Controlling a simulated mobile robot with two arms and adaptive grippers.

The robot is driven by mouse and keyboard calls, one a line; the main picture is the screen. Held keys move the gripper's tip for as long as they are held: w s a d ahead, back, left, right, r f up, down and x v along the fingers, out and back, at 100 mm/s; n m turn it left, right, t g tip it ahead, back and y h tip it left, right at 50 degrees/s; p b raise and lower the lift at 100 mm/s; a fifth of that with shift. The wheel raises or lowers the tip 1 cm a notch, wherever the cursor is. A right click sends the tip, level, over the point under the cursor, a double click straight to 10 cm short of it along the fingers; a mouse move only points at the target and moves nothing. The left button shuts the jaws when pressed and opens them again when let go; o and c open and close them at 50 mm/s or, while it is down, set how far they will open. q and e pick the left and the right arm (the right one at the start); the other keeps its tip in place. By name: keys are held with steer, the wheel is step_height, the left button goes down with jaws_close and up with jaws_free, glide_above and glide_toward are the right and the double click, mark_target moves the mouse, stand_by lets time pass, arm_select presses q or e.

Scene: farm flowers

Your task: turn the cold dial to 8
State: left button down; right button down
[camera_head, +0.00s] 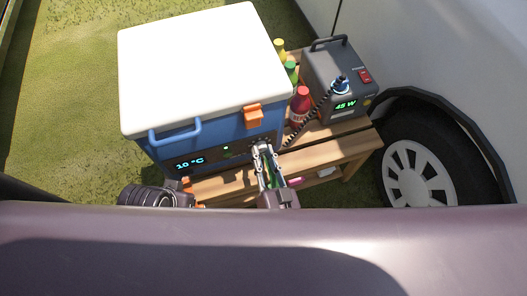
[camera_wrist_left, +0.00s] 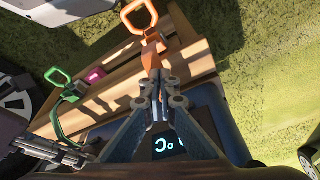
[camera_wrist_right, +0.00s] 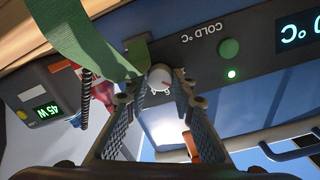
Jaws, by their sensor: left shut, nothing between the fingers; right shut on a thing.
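The cold dial (camera_wrist_right: 160,78) is a pale round knob with a red mark, beneath the "COLD °C" lettering on the dark panel in the right wrist view. My right gripper (camera_wrist_right: 158,100) is shut on it; the fingers partly hide the dial. In the head view this gripper (camera_head: 263,152) is at the right of the panel. The cooler's display (camera_head: 190,162) reads 10 °C. I cannot read the dial's setting. My left gripper (camera_wrist_left: 163,104) is shut and empty in front of the cooler, near the display (camera_wrist_left: 170,145) in its wrist view.
The blue cooler (camera_head: 225,142) with a white lid stands on a wooden bench (camera_head: 330,150). A grey power box (camera_head: 335,65) shows 45 W, its cable running toward the cooler. An orange-handled tool (camera_wrist_left: 150,50) and a green-handled one (camera_wrist_left: 62,82) are near the grippers.

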arm_select(q)
steer(key=shift+x, duration=0.8)
arm_select(e)
steer(key=shift+m, duration=0.5)
arm_select(q)
steer(key=shift+s+f, duration=0.1)
steer(key=shift+s, duration=0.05)
arm_select(e)
steer(key=c, duration=1.6)
jaws_free()
steer(key=v, duration=1.2)
steer(key=shift+d, duration=0.1)
